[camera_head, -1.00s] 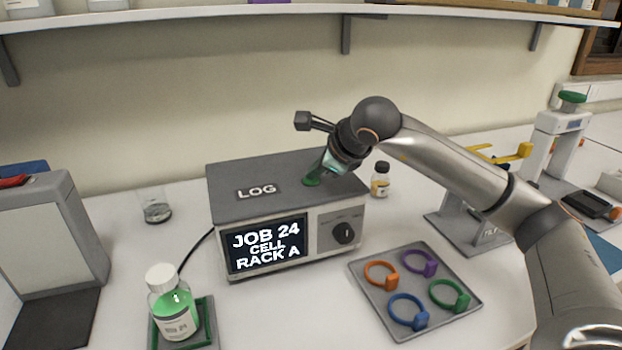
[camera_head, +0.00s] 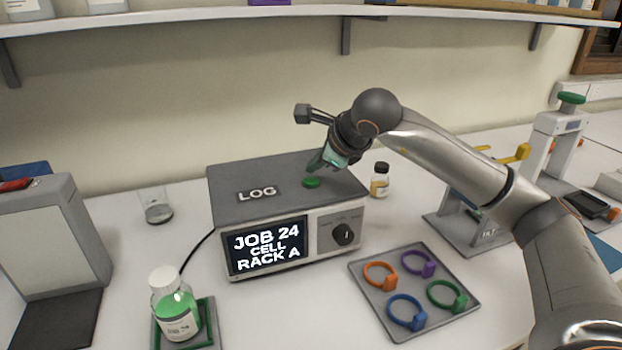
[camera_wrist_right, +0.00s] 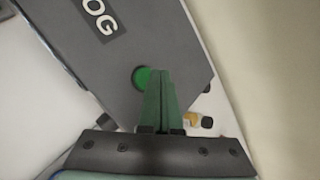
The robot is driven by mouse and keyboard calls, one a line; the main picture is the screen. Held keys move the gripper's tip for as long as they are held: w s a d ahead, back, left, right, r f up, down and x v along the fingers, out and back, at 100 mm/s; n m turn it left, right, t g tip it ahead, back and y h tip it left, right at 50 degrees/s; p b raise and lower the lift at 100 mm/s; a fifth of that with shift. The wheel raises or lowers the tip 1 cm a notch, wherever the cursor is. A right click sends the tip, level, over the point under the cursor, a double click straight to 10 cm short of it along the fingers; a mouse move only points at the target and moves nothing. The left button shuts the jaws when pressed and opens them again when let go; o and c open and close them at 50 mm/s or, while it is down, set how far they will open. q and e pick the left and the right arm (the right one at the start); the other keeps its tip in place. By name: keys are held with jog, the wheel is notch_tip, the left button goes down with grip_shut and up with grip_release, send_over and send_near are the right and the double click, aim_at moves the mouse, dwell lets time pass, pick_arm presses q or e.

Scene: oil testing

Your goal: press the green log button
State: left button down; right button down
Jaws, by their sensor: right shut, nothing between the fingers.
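The green log button (camera_head: 312,182) is a small round disc on top of the grey box (camera_head: 235,200), to the right of the word LOG. The box's front screen reads JOB 24 CELL RACK A. My right gripper (camera_head: 318,168) is shut and empty, with its fingertips just above the button. In the right wrist view the shut green fingers (camera_wrist_right: 157,98) partly overlap the button (camera_wrist_right: 141,78); the button's left part shows clear of them. Whether the tips touch it is hard to tell. My left gripper is not in view.
A small amber bottle (camera_head: 380,180) stands right of the box. A grey tray (camera_head: 440,325) with coloured rings lies in front on the right. A bottle of green liquid (camera_head: 176,310) and a glass beaker (camera_head: 157,208) stand to the left. A shelf (camera_head: 240,27) runs above.

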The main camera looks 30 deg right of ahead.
aim_at(316, 182)
jog(key=shift+r+p, duration=1.75)
jog(key=shift+r, duration=0.75)
